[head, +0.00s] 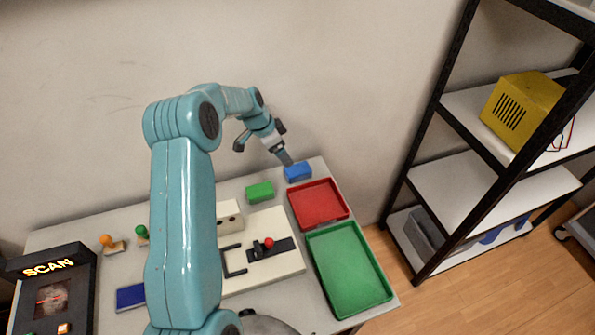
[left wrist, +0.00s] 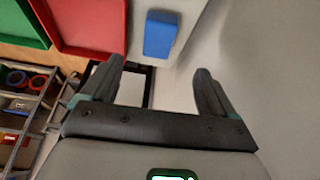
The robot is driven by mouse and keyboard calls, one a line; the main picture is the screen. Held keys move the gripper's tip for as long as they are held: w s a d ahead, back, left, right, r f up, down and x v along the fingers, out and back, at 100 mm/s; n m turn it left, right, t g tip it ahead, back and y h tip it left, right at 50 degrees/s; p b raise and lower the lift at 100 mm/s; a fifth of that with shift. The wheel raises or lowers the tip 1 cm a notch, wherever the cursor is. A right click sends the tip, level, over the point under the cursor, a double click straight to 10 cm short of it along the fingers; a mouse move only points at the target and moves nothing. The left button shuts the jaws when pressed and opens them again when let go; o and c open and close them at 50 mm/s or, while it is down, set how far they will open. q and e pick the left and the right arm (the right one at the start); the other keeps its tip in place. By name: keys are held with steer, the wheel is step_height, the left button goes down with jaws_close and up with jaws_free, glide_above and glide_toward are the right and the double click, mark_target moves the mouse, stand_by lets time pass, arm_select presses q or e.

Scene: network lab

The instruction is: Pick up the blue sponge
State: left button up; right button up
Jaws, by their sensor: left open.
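The blue sponge (head: 299,173) is a small blue block at the back right corner of the table, behind the red tray. My left gripper (head: 287,159) is right beside or just above it in the head view; contact cannot be told there. In the left wrist view the sponge (left wrist: 160,35) lies ahead of the open, empty fingers of my left gripper (left wrist: 158,70), roughly centred between them and beyond their tips. My right gripper is not in view.
A red tray (head: 346,211) and a green tray (head: 388,292) line the table's right side. A green block (head: 260,191) lies left of the sponge. A white panel with a red-knobbed lever (head: 269,243) is nearer. A wall stands behind; a shelf (head: 470,184) stands right.

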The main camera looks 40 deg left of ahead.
arm_select(q)
steer(key=b, duration=0.1)
glide_above(296, 169)
steer(key=s, duration=0.2)
steer(key=f, duration=0.5)
steer(key=shift+s+a+f, duration=0.15)
steer(key=shift+a+f, duration=0.2)
steer(key=shift+f, duration=0.45)
steer(key=x, duration=0.5)
steer(key=shift+w+f, duration=0.15)
steer(key=shift+w, duration=0.05)
steer(key=shift+c, duration=0.9)
steer(key=c, duration=0.9)
